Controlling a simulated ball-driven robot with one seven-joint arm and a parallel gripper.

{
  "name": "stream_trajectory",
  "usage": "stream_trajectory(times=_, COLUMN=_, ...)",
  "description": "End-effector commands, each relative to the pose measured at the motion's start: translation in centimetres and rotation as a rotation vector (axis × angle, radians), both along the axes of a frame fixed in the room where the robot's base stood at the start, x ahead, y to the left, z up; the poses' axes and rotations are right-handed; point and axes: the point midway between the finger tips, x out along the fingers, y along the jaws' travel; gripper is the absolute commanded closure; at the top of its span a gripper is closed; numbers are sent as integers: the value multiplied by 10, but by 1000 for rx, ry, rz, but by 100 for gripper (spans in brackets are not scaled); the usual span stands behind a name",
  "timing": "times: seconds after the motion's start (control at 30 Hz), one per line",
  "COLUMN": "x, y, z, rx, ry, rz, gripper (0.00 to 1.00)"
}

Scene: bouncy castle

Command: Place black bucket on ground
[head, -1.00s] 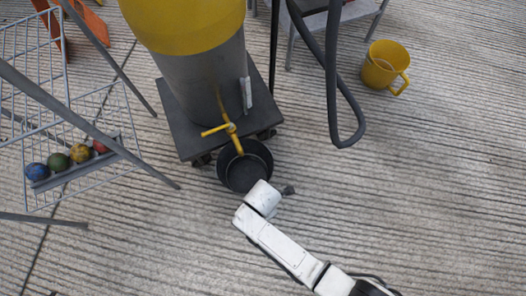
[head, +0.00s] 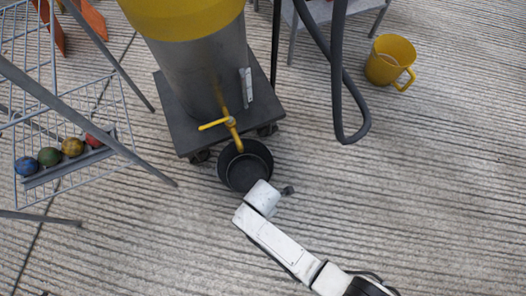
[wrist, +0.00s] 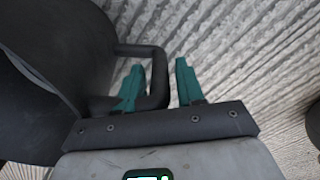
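The black bucket (head: 262,157) is below the yellow tap (head: 229,128) of a large metal drum, in front of its wheeled base. I cannot tell whether it rests on the ground or is slightly above it. The dark bucket (wrist: 50,70) fills the left of the wrist view, with its loop handle (wrist: 130,50) toward my gripper. My gripper (wrist: 160,62) has two teal fingers spread apart, one each side of the handle's outer bar, with gaps visible. In the head view my arm's end hides the fingers and handle. The ground (head: 400,200) is grooved concrete.
The drum (head: 200,75) stands on a dark wheeled base (head: 180,130) just behind the bucket. A wire rack (head: 60,185) with several balls is at left. A yellow mug-shaped bucket (head: 388,62) and a hanging dark hose (head: 333,90) are at upper right. Ground at right is clear.

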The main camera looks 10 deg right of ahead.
Motion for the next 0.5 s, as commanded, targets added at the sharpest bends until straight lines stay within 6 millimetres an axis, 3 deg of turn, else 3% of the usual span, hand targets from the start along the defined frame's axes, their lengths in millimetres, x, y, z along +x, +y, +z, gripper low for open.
stream_trajectory(times=0.33, x=0, y=0, z=2, rx=0, ry=0, rz=0, gripper=54)
stream_trajectory(times=0.5, x=0, y=0, z=20, rx=1, ry=-2, rz=0, gripper=54)
